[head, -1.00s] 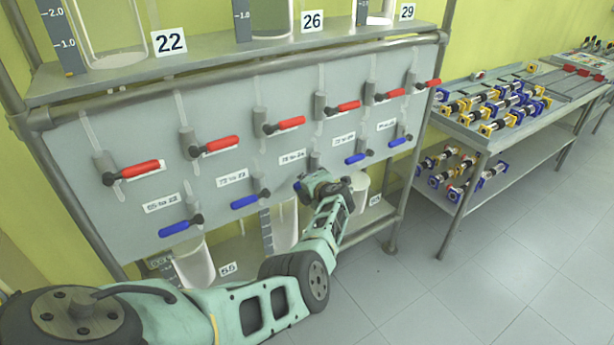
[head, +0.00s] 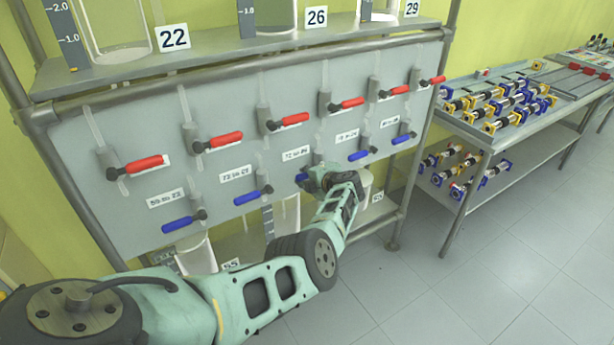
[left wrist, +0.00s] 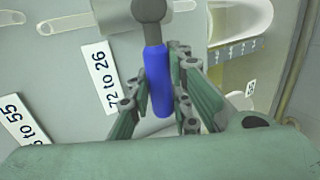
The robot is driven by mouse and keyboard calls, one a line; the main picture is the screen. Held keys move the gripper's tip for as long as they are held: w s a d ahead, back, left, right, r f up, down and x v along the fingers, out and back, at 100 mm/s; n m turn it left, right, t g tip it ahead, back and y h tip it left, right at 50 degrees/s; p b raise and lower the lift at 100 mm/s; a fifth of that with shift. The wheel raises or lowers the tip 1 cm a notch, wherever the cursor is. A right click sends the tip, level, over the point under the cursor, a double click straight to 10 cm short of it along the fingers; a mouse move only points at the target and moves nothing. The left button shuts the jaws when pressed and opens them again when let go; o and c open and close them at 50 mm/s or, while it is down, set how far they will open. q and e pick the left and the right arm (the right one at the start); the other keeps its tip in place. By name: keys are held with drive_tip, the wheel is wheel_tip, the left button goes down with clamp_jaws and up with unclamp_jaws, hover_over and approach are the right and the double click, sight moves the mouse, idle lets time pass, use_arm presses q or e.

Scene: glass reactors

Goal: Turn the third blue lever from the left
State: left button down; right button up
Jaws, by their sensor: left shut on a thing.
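Several blue levers stick out in a lower row on the grey panel (head: 215,225). The first (head: 178,223) and second (head: 248,197) from the left point left and slightly down. The third blue lever (head: 301,178) is mostly hidden behind my left gripper (head: 312,180) in the head view. In the left wrist view, the third lever's blue handle (left wrist: 158,78) hangs down from its dark pivot (left wrist: 149,12), between the fingers of my left gripper (left wrist: 157,104), which is shut on it. My right gripper is not in view.
Red levers (head: 218,143) form a row above, with labels such as "72 to 26" (head: 296,154) between the rows. A fourth blue lever (head: 360,155) is close to the right of my gripper. A metal table (head: 465,130) with fittings stands at the right.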

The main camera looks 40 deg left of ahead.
use_arm(q)
drive_tip(key=c, duration=1.6)
unclamp_jaws()
drive_tip(key=shift+w+d+r, duration=0.1)
drive_tip(key=shift+w+d, duration=0.05)
drive_tip(key=shift+d, duration=0.05)
drive_tip(key=shift+a, duration=0.15)
drive_tip(key=v, duration=0.7)
drive_tip(key=shift+d, duration=0.25)
